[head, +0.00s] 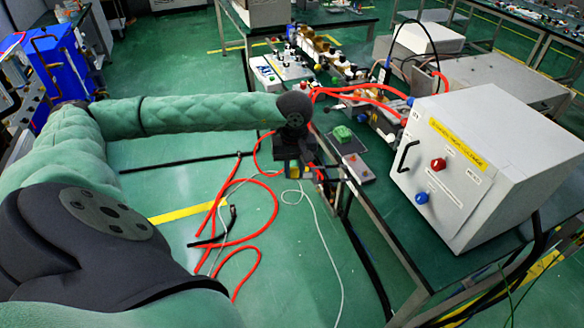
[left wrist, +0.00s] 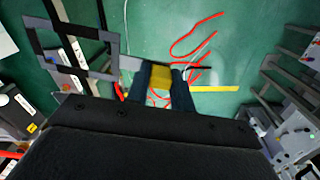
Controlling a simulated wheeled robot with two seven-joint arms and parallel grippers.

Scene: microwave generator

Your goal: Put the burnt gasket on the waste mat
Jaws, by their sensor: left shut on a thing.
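My left gripper (head: 304,172) hangs over the floor just left of the bench edge in the head view. In the left wrist view my left gripper (left wrist: 163,84) is shut on a yellow block between its fingers. A thin dark grey square frame, which looks like the burnt gasket (left wrist: 108,36), reaches out left of the fingers by a grey tab; its join to the block is partly hidden. My right gripper is not in view.
A white generator box (head: 480,165) with red and blue knobs stands on the bench at right. Red cables (head: 270,205) lie on the floor below my gripper. Instruments crowd the bench's far end.

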